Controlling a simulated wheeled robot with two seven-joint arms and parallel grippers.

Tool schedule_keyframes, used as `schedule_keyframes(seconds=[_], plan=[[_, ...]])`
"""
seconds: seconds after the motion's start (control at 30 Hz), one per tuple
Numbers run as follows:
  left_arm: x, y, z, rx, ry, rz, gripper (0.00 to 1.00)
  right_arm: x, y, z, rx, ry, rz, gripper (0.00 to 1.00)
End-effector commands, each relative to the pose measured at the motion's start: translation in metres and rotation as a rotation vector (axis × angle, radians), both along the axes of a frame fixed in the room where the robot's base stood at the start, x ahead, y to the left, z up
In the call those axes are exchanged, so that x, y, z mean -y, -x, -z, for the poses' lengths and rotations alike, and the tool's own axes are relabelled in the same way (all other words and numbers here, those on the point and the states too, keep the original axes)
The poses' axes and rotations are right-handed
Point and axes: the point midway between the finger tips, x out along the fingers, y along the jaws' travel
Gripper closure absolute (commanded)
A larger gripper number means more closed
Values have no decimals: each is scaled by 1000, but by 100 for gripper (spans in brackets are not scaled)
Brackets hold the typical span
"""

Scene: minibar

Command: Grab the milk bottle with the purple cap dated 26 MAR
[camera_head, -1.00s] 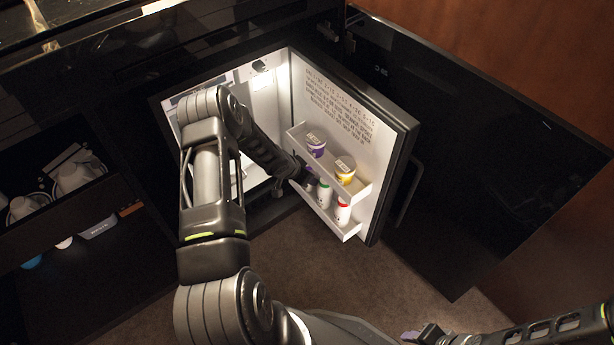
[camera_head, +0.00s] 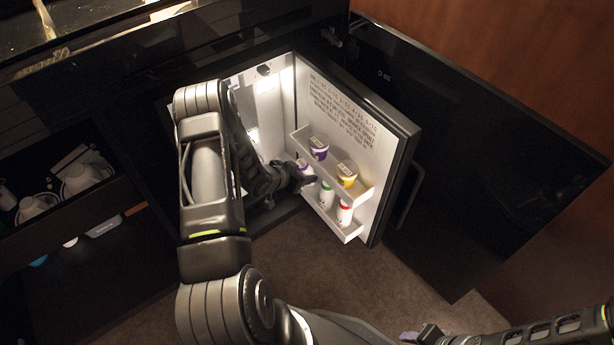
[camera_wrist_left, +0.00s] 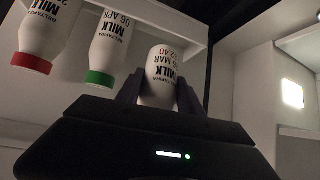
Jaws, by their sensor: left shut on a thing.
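My left gripper (camera_head: 306,178) is shut on a white milk bottle (camera_wrist_left: 161,72), in front of the open fridge door's inner side. In the head view the held bottle (camera_head: 303,166) shows a purplish top, partly hidden by the gripper. In the left wrist view its label reads MILK and MAR; the day is partly cut off and the cap is hidden. A green-capped bottle (camera_head: 326,195), labelled 06 APR in the wrist view, and a red-capped bottle (camera_head: 345,212) stand in the lower door shelf. My right gripper (camera_head: 418,336) is at the bottom edge, its opening unclear.
The upper door shelf (camera_head: 328,167) holds a purple cup (camera_head: 319,148) and a yellow cup (camera_head: 347,174). The open fridge door (camera_head: 350,115) and a dark cabinet door (camera_head: 470,150) are on the right. A drawer with cups (camera_head: 80,178) is at left.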

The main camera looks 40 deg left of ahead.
Motion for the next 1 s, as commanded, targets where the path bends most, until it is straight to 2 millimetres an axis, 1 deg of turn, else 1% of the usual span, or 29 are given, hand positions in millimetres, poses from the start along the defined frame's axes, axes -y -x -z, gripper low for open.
schedule_keyframes(seconds=[0.03, 0.1, 0.17, 0.27, 0.37, 0.4, 0.5, 0.57, 0.63, 0.67, 0.8, 0.9, 1.0], plan=[[-1, 3, -15, 2, -1, -2, 100, -1, 1, -7, -3, -2, -3, 64], [-4, 21, -11, -5, 1, -6, 100, -2, 2, -8, -4, -4, -6, 64], [-5, 36, -11, -4, 2, -6, 100, -3, 3, -11, -5, -5, -8, 64], [-7, 65, -11, -6, 2, -6, 100, -4, 4, -17, -7, -6, -11, 64], [-11, 100, -11, -6, 3, -7, 100, -6, 6, -23, -10, -8, -14, 64], [-12, 115, -11, -7, 3, -8, 100, -6, 7, -25, -11, -10, -16, 64], [-15, 147, -11, -5, 2, -7, 100, -7, 8, -29, -13, -11, -18, 64], [-16, 164, -11, -4, 2, -6, 100, -8, 8, -31, -14, -12, -19, 64], [-17, 175, -25, -73, -10, 2, 100, -9, 10, -43, -17, -15, -23, 64], [-18, 181, -27, -110, -14, 2, 100, -10, 11, -46, -18, -16, -26, 64], [-19, 200, -29, -231, -23, 2, 100, -10, 10, -52, -17, -16, -26, 64], [-20, 208, -30, -276, -28, 0, 100, -10, 10, -54, -16, -14, -25, 64], [-21, 212, -29, -298, -28, -1, 100, -10, 10, -54, -16, -14, -25, 64]])
